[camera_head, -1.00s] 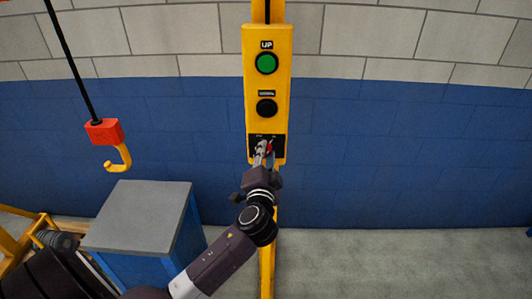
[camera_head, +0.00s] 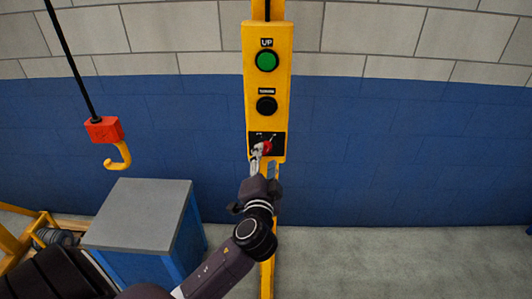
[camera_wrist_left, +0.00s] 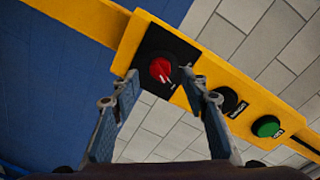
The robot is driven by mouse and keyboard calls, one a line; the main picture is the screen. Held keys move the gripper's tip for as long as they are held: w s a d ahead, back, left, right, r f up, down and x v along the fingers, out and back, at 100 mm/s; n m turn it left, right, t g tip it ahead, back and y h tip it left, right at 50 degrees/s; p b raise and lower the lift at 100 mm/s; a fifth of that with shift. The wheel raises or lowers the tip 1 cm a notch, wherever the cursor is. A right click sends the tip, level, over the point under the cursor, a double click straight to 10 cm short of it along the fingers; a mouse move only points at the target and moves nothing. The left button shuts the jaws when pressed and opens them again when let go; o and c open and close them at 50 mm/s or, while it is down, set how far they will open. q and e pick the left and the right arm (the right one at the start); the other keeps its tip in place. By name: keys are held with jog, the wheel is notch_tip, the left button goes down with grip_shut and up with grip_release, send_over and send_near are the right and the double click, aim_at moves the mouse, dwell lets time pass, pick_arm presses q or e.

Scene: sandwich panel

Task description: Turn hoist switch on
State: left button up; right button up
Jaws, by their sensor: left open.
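The hoist switch is a red rotary knob (camera_head: 266,147) on a black plate at the bottom of a yellow control panel (camera_head: 283,92). In the left wrist view the red knob (camera_wrist_left: 160,68) shows a small white mark pointing to the lower right; the plate's labels are too small to read. My left gripper (camera_head: 262,160) is just below and in front of the knob in the head view. In the left wrist view its open fingers (camera_wrist_left: 160,85) stand to either side of the knob, with visible space between each fingertip and it. My right gripper is not in view.
A green UP button (camera_head: 266,61) and a black button (camera_head: 266,106) sit above the switch. A red hoist block with a yellow hook (camera_head: 105,132) hangs at the left. A grey-topped blue box (camera_head: 140,217) stands below it. The floor at right is clear.

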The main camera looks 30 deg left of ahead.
pick_arm(q)
jog(key=v, duration=0.8)
jog(key=shift+s, duration=0.15)
jog(key=s+d+f+m+g+h+b, duration=0.1)
jog(key=s+d+f+g+h, duration=0.1)
jog(key=f, duration=1.1)
jog(key=s+d+f+g+h, duration=0.2)
jog(key=f, duration=1.1)
jog(key=s+d+f+m+g+h+b, duration=0.1)
jog(key=d+f+g+h, duration=0.1)
jog(key=f, duration=1.1)
jog(key=s+d+f+n+g+h, duration=0.2)
jog(key=s+f+g, duration=0.2)
jog(key=s+f, duration=1.4)
jog(key=s+f+n+g, duration=0.1)
jog(key=s+f, duration=0.3)
jog(key=s, duration=0.5)
jog(key=s+f+n+g+b, duration=0.1)
jog(key=s+f+n+g, duration=0.1)
jog(key=s+f, duration=0.3)
jog(key=s, duration=0.4)
jog(key=shift+s+a+f+g+h, duration=0.15)
jog(key=shift+g+h, duration=0.15)
jog(key=shift+g, duration=0.1)
